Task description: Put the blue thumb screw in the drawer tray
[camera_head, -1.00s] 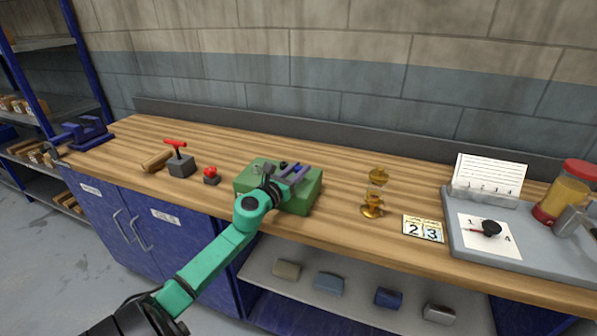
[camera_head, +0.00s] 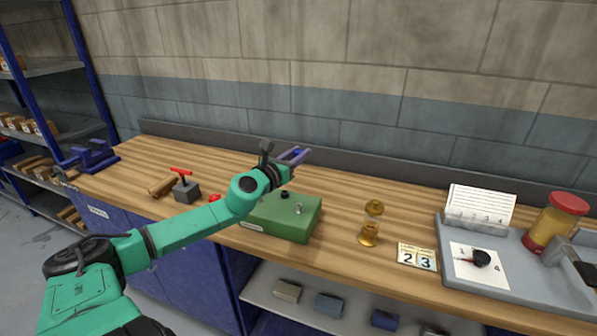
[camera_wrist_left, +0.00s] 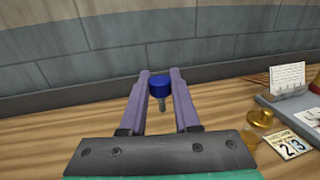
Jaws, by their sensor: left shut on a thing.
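My left gripper (camera_head: 298,157) is raised above and behind the green block (camera_head: 285,218) on the bench. In the left wrist view its two purple fingers (camera_wrist_left: 159,82) are shut on the blue thumb screw (camera_wrist_left: 158,89). The screw's blue head is up and its grey shank points down. The screw cannot be made out in the head view. I cannot identify a drawer tray for certain; a wide grey shelf (camera_head: 262,289) with several small blocks shows in the open bay under the bench top. My right gripper is not in view.
A red-handled grey block (camera_head: 186,190) stands left of the green block. A grey tray (camera_head: 455,285) with a card holder and a red-lidded jar (camera_head: 556,221) is at far right.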

